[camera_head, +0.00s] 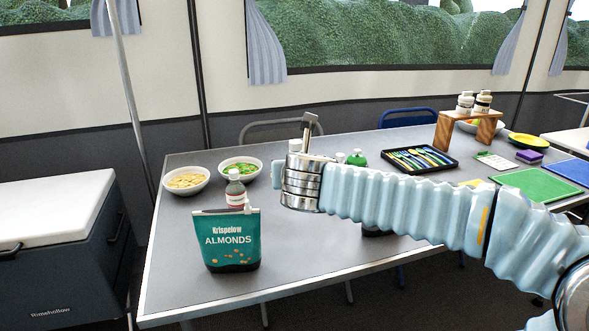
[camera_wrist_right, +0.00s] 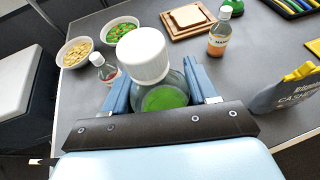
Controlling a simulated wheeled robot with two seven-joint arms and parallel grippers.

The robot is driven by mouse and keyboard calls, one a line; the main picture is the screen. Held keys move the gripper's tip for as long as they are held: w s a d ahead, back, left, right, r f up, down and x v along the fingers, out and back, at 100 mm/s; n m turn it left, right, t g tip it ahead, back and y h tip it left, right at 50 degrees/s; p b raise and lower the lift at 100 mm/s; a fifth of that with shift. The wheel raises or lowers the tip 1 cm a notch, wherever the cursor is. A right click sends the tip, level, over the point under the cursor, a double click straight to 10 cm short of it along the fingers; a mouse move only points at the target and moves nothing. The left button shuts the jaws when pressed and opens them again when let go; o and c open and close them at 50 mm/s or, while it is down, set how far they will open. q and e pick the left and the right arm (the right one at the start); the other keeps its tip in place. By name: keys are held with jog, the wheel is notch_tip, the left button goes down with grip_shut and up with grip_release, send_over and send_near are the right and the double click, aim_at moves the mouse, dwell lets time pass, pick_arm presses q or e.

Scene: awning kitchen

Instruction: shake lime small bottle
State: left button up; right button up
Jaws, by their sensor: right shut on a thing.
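The lime small bottle, with a white cap (camera_wrist_right: 143,57) and green liquid (camera_wrist_right: 165,97), is between the fingers of my right gripper (camera_wrist_right: 160,86) in the right wrist view. The gripper is shut on it, cap toward the camera. In the head view my right arm reaches in from the right over the table, and its wrist and hand (camera_head: 309,128) largely hide the bottle. I cannot tell the bottle's exact tilt or height above the table. My left gripper is in neither view.
An almonds bag (camera_head: 232,240) and a small red-labelled bottle (camera_head: 236,191) stand at the left. Two bowls (camera_head: 187,181) (camera_head: 240,170) are behind. An amber bottle (camera_wrist_right: 219,38), a bread board (camera_wrist_right: 205,30) and a cashew bag (camera_wrist_right: 287,94) are nearby. A cutlery tray (camera_head: 406,158) lies farther right.

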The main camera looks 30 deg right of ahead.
jog(key=shift+o, duration=1.3)
jog(key=c, duration=0.4)
jog(key=shift+o, duration=0.2)
jog(key=shift+r, duration=3.5)
notch_tip(320, 180, up, 5)
jog(key=shift+f, duration=0.1)
notch_tip(320, 180, down, 5)
jog(key=b, duration=0.4)
jog(key=shift+r+p, duration=2.25)
jog(key=shift+r, duration=0.5)
jog(key=shift+f+b, duration=2.35)
jog(key=shift+f, duration=0.45)
jog(key=shift+r, duration=0.15)
